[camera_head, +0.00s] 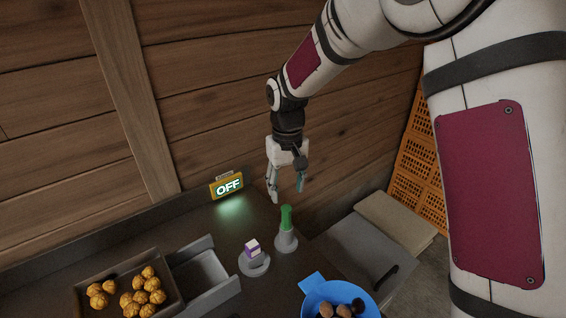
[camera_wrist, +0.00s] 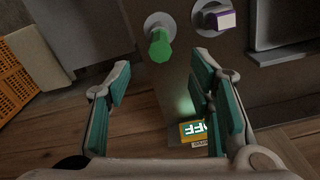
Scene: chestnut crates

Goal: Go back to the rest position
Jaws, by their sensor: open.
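My gripper (camera_head: 286,190) is open and empty, pointing down above the back right part of the dark counter (camera_head: 205,232). In the wrist view its teal-padded fingers (camera_wrist: 160,100) are spread apart with nothing between them. A green cylindrical piece (camera_head: 286,217) stands upright on a grey base (camera_head: 286,242) below my gripper, apart from the fingers. It also shows in the wrist view, beyond the fingertips. A white and purple block (camera_head: 252,248) sits on a round grey base (camera_head: 254,266) to the left of the green piece.
A lit sign (camera_head: 227,187) reading OFF stands at the wooden wall (camera_head: 220,90). A tray (camera_head: 173,282) of yellow-brown chestnuts is at front left, beside a grey open tray (camera_head: 205,272). A blue bowl (camera_head: 313,283) holds dark round items. An orange crate (camera_head: 416,165) stands at right.

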